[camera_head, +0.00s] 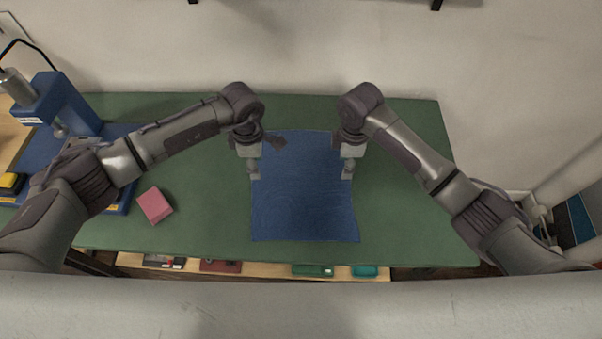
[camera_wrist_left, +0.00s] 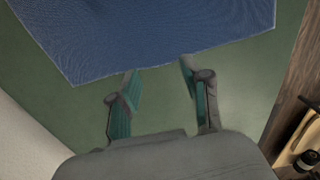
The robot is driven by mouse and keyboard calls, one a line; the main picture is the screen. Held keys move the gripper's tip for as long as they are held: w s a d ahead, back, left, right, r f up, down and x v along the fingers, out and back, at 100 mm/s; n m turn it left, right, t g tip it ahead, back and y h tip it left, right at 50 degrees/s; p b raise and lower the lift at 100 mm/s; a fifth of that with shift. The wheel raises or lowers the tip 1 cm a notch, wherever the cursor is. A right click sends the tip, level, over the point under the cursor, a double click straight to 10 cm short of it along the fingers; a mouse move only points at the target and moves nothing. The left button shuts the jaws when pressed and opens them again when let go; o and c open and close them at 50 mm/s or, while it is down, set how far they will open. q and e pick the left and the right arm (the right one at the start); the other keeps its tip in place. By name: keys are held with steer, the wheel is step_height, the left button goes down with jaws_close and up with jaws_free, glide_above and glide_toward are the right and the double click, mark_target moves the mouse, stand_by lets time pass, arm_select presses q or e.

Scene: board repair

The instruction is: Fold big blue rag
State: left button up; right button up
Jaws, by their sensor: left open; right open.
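The big blue rag (camera_head: 303,205) lies spread out on the green tabletop, roughly rectangular, between my two grippers in the head view. My left gripper (camera_head: 254,173) is open above the rag's left edge. My right gripper (camera_head: 347,173) is open at the rag's right edge. In the left wrist view, the rag (camera_wrist_left: 150,35) lies beyond the open fingers of my left gripper (camera_wrist_left: 160,78), with a corner and an edge showing. Nothing is visible between those fingers. Whether the right fingertips touch the rag cannot be told.
The green table (camera_head: 410,215) is clear to the right of the rag. A pink block (camera_head: 155,205) lies to the left. A blue press-like machine (camera_head: 62,105) stands at the far left. A shelf (camera_head: 240,267) with several items shows below the table's front edge.

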mark_target(259, 181)
arm_select(q)
step_height(259, 181, down, 5)
steer(key=shift+w+f, duration=0.15)
steer(key=shift+f, duration=0.05)
arm_select(e)
step_height(259, 181, down, 5)
steer(key=shift+w+f, duration=0.15)
steer(key=shift+f, duration=0.05)
arm_select(q)
steer(key=shift+f, duration=0.3)
arm_select(e)
steer(key=shift+f, duration=0.25)
arm_select(q)
steer(key=shift+f, duration=0.1)
arm_select(e)
steer(key=shift+f, duration=0.15)
arm_select(q)
steer(key=shift+f, duration=0.1)
arm_select(e)
steer(key=shift+f, duration=0.1)
